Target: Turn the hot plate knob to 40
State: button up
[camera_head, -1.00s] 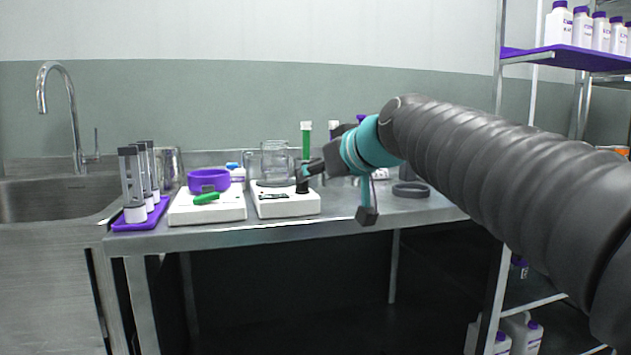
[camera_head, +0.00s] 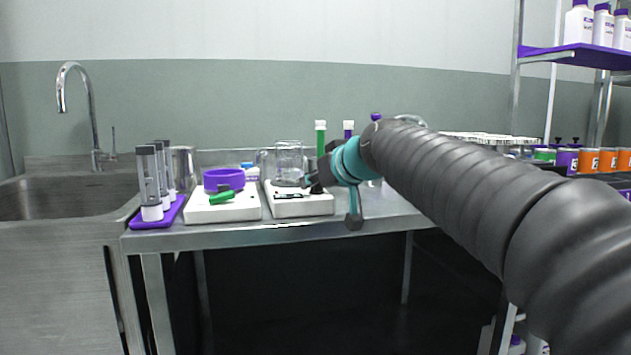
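The hot plate (camera_head: 302,206) is a white flat unit on the metal table, with a clear glass beaker (camera_head: 289,163) on top and a dark display on its front slope. My gripper (camera_head: 316,184) is at the hot plate's front right corner, coming in from the right. Its dark fingertips overlap the spot where a small black knob-like shape shows. I cannot tell whether the fingers touch or close around the knob, and the knob's setting cannot be read.
A second white unit (camera_head: 222,213) to the left carries a purple bowl (camera_head: 224,179) and a green item (camera_head: 222,197). A purple tray (camera_head: 157,221) with several clear tubes stands further left, beside the sink (camera_head: 60,196).

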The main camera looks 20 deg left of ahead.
grip_shut()
